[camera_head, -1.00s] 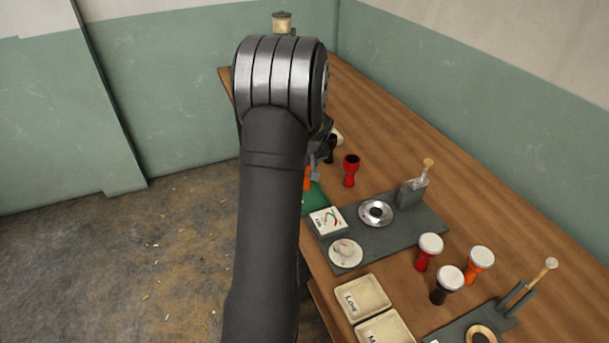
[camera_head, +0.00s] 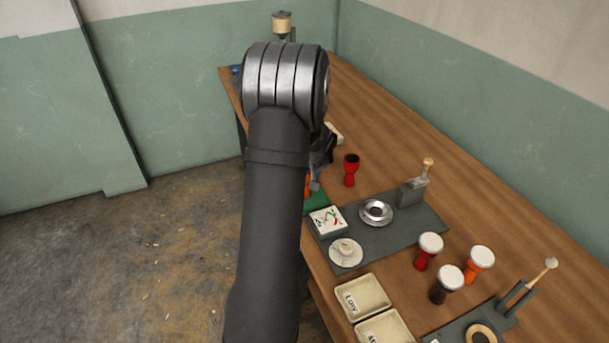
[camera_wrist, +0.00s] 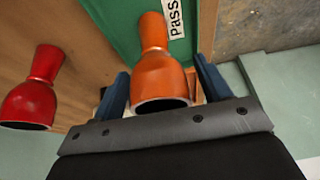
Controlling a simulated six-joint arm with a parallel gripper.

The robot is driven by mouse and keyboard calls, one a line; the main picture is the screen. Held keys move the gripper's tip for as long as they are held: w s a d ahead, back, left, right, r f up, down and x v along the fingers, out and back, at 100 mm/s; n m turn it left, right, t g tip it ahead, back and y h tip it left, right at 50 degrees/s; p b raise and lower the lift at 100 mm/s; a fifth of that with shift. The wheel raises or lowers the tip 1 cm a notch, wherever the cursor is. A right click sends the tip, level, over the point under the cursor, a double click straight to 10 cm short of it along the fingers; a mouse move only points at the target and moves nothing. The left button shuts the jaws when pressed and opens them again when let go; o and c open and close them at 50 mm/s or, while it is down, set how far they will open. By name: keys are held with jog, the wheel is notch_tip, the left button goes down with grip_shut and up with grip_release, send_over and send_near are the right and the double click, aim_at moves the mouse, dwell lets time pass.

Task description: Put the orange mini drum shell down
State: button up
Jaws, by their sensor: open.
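The orange mini drum shell (camera_wrist: 158,75) is in the wrist view, its wide open rim towards my wrist and its narrower end over a green mat (camera_wrist: 118,22) with a "Pass" label. In the head view only a sliver of the shell (camera_head: 308,184) shows beside my arm, at the green mat (camera_head: 316,203). My gripper (camera_wrist: 163,80) is open, with one blue finger on each side of the shell. Gaps show between the fingers and the shell. The shell's contact with the mat is hard to make out.
A red shell (camera_head: 351,170) stands close by on the wooden table, also in the wrist view (camera_wrist: 33,90). A grey station with a dial (camera_head: 325,220) and a metal ring (camera_head: 376,212) lies nearer. Several finished drums and cream trays (camera_head: 362,296) are further forward. The table's right side is clear.

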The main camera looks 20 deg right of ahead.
jog(key=v, duration=1.2)
jog(key=shift+r, duration=0.2)
jog(key=x, duration=1.2)
jog(key=shift+r, duration=1.65)
